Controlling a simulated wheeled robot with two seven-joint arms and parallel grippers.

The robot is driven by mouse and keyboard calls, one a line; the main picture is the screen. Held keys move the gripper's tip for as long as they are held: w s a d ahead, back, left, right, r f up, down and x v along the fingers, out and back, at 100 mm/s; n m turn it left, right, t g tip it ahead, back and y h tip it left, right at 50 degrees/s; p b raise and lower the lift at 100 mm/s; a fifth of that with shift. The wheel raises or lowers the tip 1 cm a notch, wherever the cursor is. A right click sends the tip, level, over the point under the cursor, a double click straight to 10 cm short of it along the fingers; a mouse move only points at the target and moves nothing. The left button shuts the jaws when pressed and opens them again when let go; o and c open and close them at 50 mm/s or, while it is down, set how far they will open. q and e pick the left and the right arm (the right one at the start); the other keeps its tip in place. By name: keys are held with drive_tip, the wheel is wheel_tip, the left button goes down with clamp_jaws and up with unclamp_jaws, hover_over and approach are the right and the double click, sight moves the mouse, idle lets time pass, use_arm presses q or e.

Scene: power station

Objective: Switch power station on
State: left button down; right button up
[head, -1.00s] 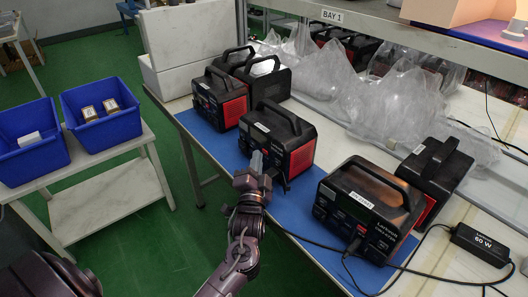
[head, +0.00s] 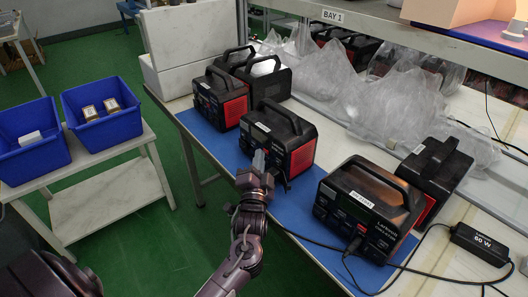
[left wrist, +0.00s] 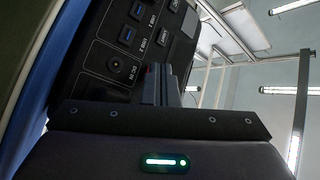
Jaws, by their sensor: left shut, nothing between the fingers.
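Several black power stations with red side vents and top handles stand on the workbench. The middle one (head: 283,139) has my left gripper (head: 258,160) at the lower part of its front panel. My left gripper is shut and empty, its fingertips close to the panel; I cannot tell whether they touch it. In the left wrist view the fingers (left wrist: 160,84) are together beside the panel (left wrist: 118,45), which shows USB ports, a round DC socket and buttons. Another power station (head: 370,207) stands nearer on the right with a cable plugged into its front. My right gripper is not in view.
A blue mat (head: 322,258) runs along the bench's front edge. Behind the stations lie clear plastic bags (head: 385,110). A black 60 W adapter (head: 480,244) and cables lie at right. Blue bins (head: 101,108) stand on a side table at left.

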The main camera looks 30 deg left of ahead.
use_arm(q)
drive_tip(key=shift+w+d+r, duration=0.1)
drive_tip(key=shift+w+r, duration=0.05)
idle(0.4)
drive_tip(key=shift+s+a+p, duration=0.35)
drive_tip(key=shift+s+p, duration=0.15)
drive_tip(key=shift+p, duration=0.1)
drive_tip(key=shift+s+a, duration=0.1)
drive_tip(key=shift+s, duration=0.2)
drive_tip(key=shift+s+a+p, duration=0.3)
drive_tip(key=shift+s+p, duration=0.25)
drive_tip(key=shift+s, duration=0.2)
drive_tip(key=shift+s+a+p, duration=0.25)
drive_tip(key=shift+s+p, duration=0.25)
drive_tip(key=shift+s, duration=0.25)
drive_tip(key=s, duration=0.1)
drive_tip(key=s+a+p, duration=0.1)
drive_tip(key=shift+s, duration=0.3)
